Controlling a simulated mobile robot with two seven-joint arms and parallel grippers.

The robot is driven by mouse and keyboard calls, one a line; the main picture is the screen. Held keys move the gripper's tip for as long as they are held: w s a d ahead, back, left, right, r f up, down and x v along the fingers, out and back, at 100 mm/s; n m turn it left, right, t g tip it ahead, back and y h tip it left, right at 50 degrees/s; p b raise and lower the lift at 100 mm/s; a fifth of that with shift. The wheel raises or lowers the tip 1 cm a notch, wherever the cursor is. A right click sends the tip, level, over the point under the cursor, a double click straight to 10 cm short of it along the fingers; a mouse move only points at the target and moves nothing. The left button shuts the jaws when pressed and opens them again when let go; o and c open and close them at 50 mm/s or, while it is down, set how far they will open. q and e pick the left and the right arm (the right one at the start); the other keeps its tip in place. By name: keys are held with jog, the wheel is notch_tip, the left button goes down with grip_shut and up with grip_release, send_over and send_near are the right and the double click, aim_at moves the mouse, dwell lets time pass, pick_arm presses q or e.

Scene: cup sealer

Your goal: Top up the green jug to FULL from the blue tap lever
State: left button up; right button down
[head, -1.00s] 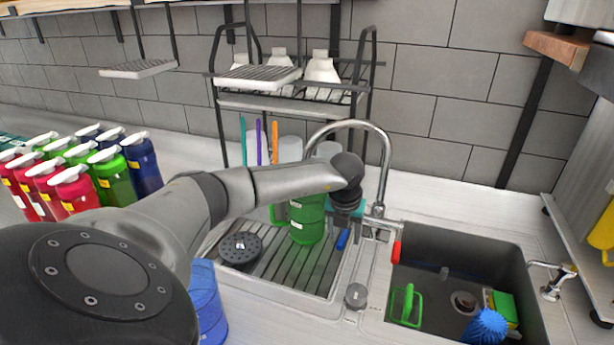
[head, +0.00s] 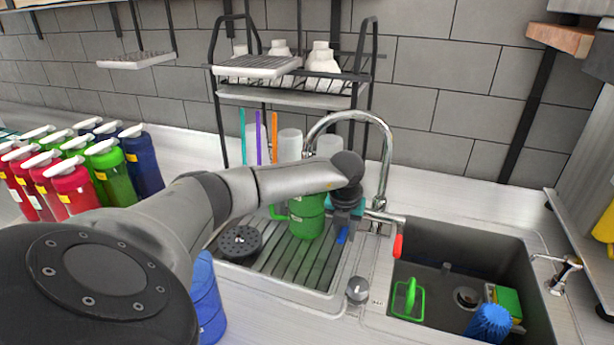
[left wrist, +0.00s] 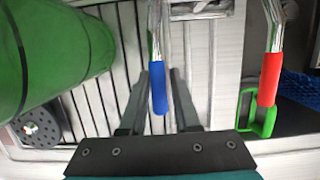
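The green jug (head: 306,218) stands on the ribbed drainboard, left of the tap. It fills the upper left of the left wrist view (left wrist: 60,45). The blue tap lever (head: 342,236) hangs down from the tap; its blue grip (left wrist: 158,90) shows clearly in the left wrist view. My left gripper (left wrist: 158,80) is open, with the blue lever between its two fingers in that view; I cannot tell whether they touch it. In the head view my left gripper (head: 344,219) is just right of the jug. The jug's fill level is not visible. My right gripper is out of view.
The chrome tap (head: 386,150) has a red lever (head: 397,246) close on the right. The sink (head: 445,255) holds a green-handled item (head: 407,300), a blue brush (head: 489,322) and a sponge (head: 507,303). A blue container (head: 207,300) stands at front left. Several coloured bottles (head: 110,172) stand farther left.

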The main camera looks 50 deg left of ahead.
pick_arm(q)
jog(key=shift+d, duration=0.15)
grip_shut()
jog(key=shift+w, duration=0.1)
